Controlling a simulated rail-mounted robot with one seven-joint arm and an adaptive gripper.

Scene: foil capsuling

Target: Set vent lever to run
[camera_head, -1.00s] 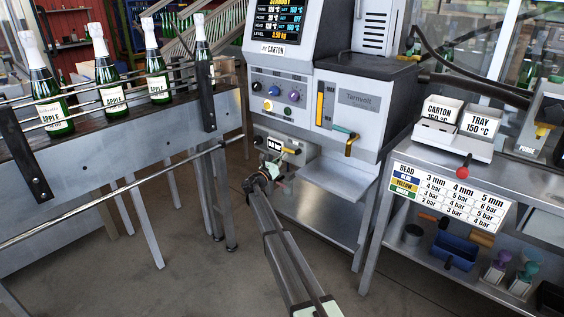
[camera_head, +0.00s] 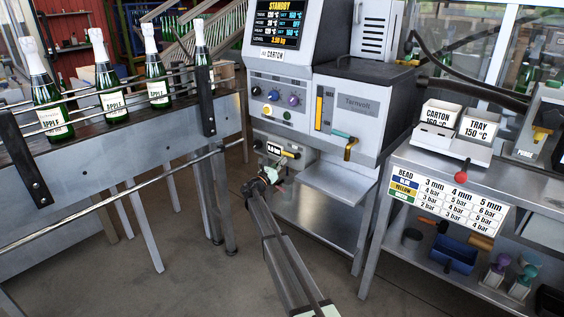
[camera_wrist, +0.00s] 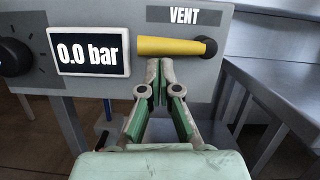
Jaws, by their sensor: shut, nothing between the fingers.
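The vent lever (camera_wrist: 171,46) is a yellow handle under the VENT label (camera_wrist: 182,16) in the wrist view. It lies about level, pointing left from a dark pivot (camera_wrist: 207,47) at its right end. It also shows, small, in the head view (camera_head: 290,154). My gripper (camera_wrist: 160,88), with green-lined fingers, is shut and empty. Its fingertips are just below the middle of the handle; I cannot tell whether they touch it. In the head view my gripper (camera_head: 273,172) is in front of the small panel.
A pressure display (camera_wrist: 89,50) reading 0.0 bar and a black knob (camera_wrist: 13,57) sit left of the lever. A metal shelf (camera_head: 340,187) juts out to the right of the panel. The bottle conveyor (camera_head: 120,165) stands on the left, and a side table (camera_head: 400,160) on the right.

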